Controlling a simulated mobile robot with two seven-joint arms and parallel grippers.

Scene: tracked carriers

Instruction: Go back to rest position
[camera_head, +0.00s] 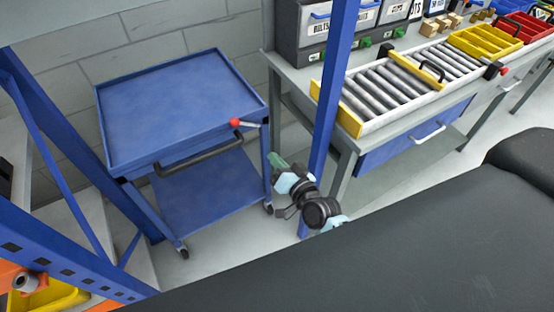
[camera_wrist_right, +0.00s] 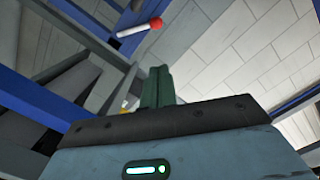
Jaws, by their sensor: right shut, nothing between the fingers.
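My right gripper (camera_head: 275,160) shows in the head view in front of the right side of the blue cart, beside a blue upright post. Its green fingers are together and empty, and they also show in the right wrist view (camera_wrist_right: 157,87). The blue cart (camera_head: 180,110) has a bare top tray, a black handle and a lower shelf. A lever with a red ball knob (camera_head: 234,122) sits at the cart's right front corner; the red knob also shows in the right wrist view (camera_wrist_right: 155,23), ahead of the fingers. My left gripper is in neither view.
A blue post (camera_head: 332,90) stands close to the right of my right gripper. Behind it is a workbench (camera_head: 290,70) with a roller conveyor (camera_head: 385,85), a yellow bin (camera_head: 482,42) and a red bin (camera_head: 525,26). Blue rack beams (camera_head: 50,240) stand at the left. Bare floor shows below the cart.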

